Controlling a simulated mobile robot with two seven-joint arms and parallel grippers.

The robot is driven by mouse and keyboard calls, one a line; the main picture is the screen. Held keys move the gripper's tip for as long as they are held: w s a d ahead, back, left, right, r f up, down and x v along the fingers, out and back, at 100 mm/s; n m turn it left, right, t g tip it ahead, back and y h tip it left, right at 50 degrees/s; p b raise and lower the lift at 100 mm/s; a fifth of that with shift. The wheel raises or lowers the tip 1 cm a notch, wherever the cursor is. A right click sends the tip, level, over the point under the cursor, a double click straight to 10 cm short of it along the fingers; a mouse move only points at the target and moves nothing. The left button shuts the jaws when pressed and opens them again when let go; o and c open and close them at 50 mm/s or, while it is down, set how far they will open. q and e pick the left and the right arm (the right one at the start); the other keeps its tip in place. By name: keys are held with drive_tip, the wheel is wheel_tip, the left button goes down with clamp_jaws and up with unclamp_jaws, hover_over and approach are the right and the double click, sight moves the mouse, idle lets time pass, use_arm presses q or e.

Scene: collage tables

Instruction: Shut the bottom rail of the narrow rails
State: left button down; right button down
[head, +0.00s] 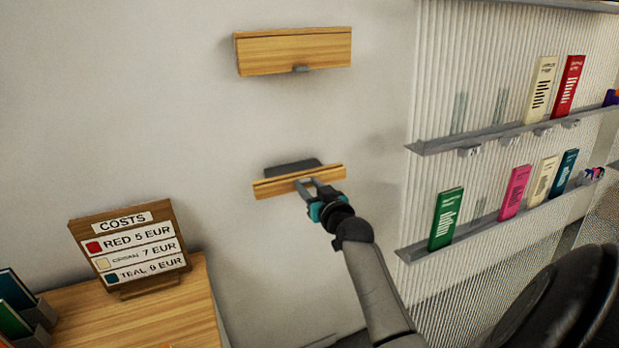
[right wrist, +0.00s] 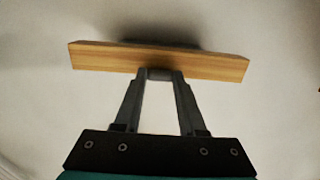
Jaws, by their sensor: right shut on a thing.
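Two narrow wooden rails are mounted on the wall in the head view. The upper rail (head: 293,52) is a tall wooden front with a small grey handle below it. The bottom rail (head: 270,188) is tilted outward, with a dark opening showing behind its wooden front. My right gripper (head: 304,187) is at the middle of the bottom rail's front, shut on its handle. In the right wrist view the fingers (right wrist: 160,76) meet at the lower edge of the wooden front (right wrist: 215,66). The handle itself is mostly hidden by the fingers. My left gripper is not in view.
A price sign (head: 130,243) stands on a wooden table (head: 190,310) at lower left. Two grey shelves with brochures, the upper (head: 490,138) and the lower (head: 490,222), hang on the ribbed panel at right. The wall around the bottom rail is clear.

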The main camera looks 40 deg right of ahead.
drive_tip(key=shift+r, duration=0.15)
drive_tip(key=shift+c, duration=2.4)
unclamp_jaws()
drive_tip(key=shift+s, duration=0.1)
drive_tip(key=v, duration=1.5)
drive_tip(key=shift+p, duration=0.35)
